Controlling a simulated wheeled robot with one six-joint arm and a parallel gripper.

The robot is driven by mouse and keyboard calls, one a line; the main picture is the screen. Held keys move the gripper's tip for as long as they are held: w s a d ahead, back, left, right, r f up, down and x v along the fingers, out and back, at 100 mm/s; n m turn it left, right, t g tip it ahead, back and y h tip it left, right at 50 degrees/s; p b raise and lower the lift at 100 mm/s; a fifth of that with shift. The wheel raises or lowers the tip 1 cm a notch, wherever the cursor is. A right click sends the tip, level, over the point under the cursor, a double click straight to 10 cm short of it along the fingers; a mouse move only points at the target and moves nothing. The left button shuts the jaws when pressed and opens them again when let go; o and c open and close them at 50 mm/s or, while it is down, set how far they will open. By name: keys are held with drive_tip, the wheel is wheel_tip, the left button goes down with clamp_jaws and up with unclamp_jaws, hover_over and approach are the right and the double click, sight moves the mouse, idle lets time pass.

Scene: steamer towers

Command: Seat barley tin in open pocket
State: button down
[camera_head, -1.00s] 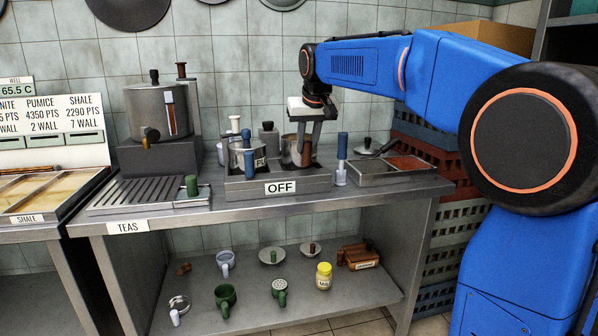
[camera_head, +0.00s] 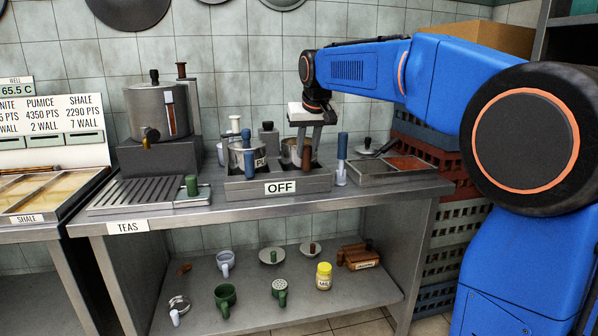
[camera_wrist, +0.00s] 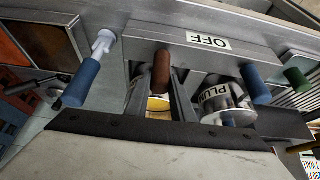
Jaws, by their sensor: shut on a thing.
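The silver tin (camera_head: 291,152) with a brown handle, which I take for the barley tin, is at the right half of the grey OFF block (camera_head: 318,184). My gripper (camera_head: 308,160) points down and is shut on it. In the wrist view its brown handle (camera_wrist: 161,68) shows between my fingers, and most of its body is hidden. No label on it is readable. A second tin (camera_head: 236,158) with a blue handle and a label starting "PLU" sits in the left pocket. The right pocket is hidden, so I cannot tell how deep the held tin sits.
A blue-handled tool (camera_head: 342,160) stands close to the right of the block. A tray with a reddish filling (camera_head: 405,164) lies further right. A drip tray (camera_head: 135,198) and a large urn (camera_head: 158,112) are left. Cups and lids stand on the lower shelf (camera_head: 250,300).

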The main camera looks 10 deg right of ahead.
drive_tip(key=shift+f, duration=0.2)
drive_tip(key=c, duration=1.4)
unclamp_jaws()
drive_tip(key=shift+c, duration=0.2)
drive_tip(key=v, duration=1.7)
drive_tip(key=shift+s+r, duration=0.1)
